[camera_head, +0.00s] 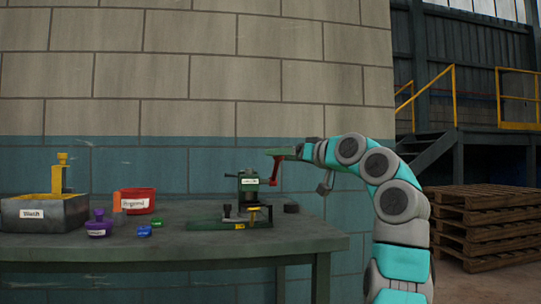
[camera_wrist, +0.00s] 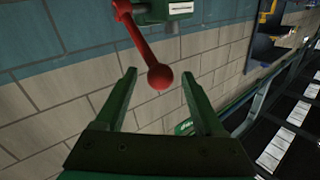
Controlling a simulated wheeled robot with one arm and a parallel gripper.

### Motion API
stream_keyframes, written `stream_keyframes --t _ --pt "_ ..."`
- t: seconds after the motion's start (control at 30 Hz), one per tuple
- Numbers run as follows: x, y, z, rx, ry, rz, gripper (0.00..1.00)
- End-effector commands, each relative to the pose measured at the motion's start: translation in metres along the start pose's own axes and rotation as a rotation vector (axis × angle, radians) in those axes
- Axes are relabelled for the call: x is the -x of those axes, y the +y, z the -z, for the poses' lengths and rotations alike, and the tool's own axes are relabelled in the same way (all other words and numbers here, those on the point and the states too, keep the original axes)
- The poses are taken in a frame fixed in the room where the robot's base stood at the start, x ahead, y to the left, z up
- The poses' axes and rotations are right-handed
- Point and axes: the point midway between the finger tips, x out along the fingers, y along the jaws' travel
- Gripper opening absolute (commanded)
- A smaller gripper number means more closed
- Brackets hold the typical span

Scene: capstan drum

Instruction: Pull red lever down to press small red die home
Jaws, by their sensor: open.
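The green press (camera_head: 249,191) stands on the table with a white label on its head. Its red lever (camera_head: 275,169) rises on the right side of the head, close to my gripper. In the wrist view the lever (camera_wrist: 139,36) runs from the green press head (camera_wrist: 160,10) to a round red knob (camera_wrist: 160,77). My gripper (camera_wrist: 159,74) is open, and the knob appears between its two green fingertips. I cannot tell whether the fingers touch it. In the head view my gripper (camera_head: 283,153) is at the lever's upper end. I cannot make out the small red die.
A grey bin (camera_head: 44,215) with a yellow part stands at the left. Near it are a red bin (camera_head: 138,200), a purple piece (camera_head: 99,226) and small blue and green pieces. A dark round piece (camera_head: 291,208) lies right of the press. The table front (camera_head: 170,243) is clear. A block wall stands behind.

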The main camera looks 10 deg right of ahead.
Motion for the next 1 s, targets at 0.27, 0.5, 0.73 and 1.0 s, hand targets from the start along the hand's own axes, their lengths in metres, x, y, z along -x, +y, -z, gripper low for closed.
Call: stream_keyframes --t 0.27,0.5,0.73,1.0 --pt "-0.040 0.000 0.002 -0.002 0.000 0.001 0.71" --pt "-0.048 0.000 0.000 0.001 0.000 0.000 0.71" --pt "-0.048 0.000 0.000 0.000 0.000 0.000 0.56" --pt "-0.047 0.000 0.000 0.000 0.000 0.000 0.26"
